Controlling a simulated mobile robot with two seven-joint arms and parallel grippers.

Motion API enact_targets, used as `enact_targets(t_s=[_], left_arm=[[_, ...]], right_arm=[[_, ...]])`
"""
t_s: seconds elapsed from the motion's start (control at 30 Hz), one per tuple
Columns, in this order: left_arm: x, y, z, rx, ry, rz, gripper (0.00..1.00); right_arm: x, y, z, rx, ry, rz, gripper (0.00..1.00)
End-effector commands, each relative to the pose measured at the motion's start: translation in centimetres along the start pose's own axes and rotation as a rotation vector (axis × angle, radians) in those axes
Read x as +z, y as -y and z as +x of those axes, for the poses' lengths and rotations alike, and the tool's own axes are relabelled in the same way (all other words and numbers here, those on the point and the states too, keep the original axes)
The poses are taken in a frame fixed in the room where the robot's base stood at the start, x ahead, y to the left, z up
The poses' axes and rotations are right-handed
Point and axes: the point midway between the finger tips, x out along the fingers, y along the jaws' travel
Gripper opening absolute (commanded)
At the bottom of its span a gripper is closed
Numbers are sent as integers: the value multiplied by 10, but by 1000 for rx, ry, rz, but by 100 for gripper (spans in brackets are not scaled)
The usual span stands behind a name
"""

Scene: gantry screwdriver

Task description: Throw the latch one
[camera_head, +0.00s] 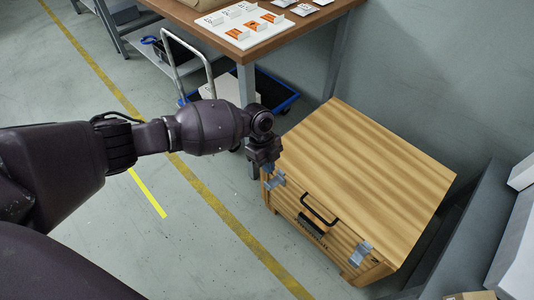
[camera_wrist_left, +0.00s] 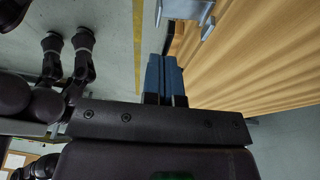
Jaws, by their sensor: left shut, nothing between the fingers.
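A wooden chest (camera_head: 365,170) with a closed lid stands on the floor at the right of the head view. Its front carries two grey metal latches, a left latch (camera_head: 275,181) and a right latch (camera_head: 360,254). My left gripper (camera_head: 269,166) is shut and empty at the chest's left front corner, close by the left latch. In the left wrist view its blue fingers (camera_wrist_left: 165,75) are together, and a metal latch (camera_wrist_left: 187,10) shows beyond their tips, apart from them in the picture. I cannot tell whether the latches are fastened. My right gripper is not in view.
A black handle (camera_head: 319,209) sits on the chest front between the latches. A workbench (camera_head: 300,27) with label cards and a blue-edged trolley (camera_head: 283,107) stand behind. A grey wall and cabinet flank the chest's right. The floor in front is clear.

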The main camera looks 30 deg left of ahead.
Motion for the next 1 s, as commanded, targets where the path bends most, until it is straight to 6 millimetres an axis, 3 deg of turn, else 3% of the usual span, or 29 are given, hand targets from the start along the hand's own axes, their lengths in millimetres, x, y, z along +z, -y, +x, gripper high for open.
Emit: enact_targets(t_s=[0.03,0.1,0.3,1.0], left_arm=[[0,-2,16,8,-4,-1,0],[0,-2,26,7,-3,0,0],[9,-5,48,5,0,-1,0],[9,-6,54,-12,2,4,0]], right_arm=[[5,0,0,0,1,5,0],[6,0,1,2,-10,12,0],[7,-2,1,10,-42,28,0],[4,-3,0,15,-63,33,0]])
